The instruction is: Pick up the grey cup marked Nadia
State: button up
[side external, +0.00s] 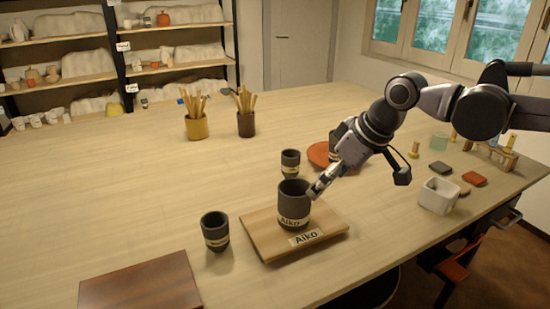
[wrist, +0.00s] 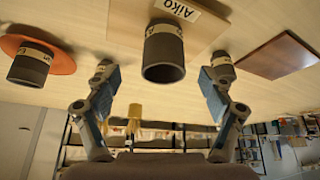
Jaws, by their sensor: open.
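A large grey cup (side external: 294,205) with a pale band reading Aiko stands upright on a wooden board (side external: 262,238) labelled Aiko. In the wrist view, which is upside down, this cup (wrist: 163,57) lies between my open fingers. My gripper (side external: 318,190) is at the cup's right side in the side view, empty; whether it touches is unclear. Smaller grey banded cups stand to the left (side external: 215,231) and behind (side external: 290,163). Another grey cup (side external: 336,143) stands on an orange disc (side external: 317,155), partly hidden by my arm. I cannot read the name Nadia on any cup.
A dark brown board (side external: 140,286) lies at the front left. Two pots of wooden tools, one yellow (side external: 196,127) and one dark (side external: 246,124), stand farther back. A white square container (side external: 438,196) and small blocks are on the right. The table's left middle is clear.

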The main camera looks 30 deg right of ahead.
jog(key=w+a+n+g, duration=0.15)
jog(key=w+a, duration=0.35)
jog(key=a, duration=0.5)
jog(key=n+y, duration=0.1)
jog(key=n, duration=0.1)
send_near(217, 221)
jog(key=f, duration=0.1)
jog(key=x, duration=1.1)
jog(key=shift+w+a+f, duration=0.1)
jog(key=shift+c, duration=0.3)
jog(key=c, duration=1.3)
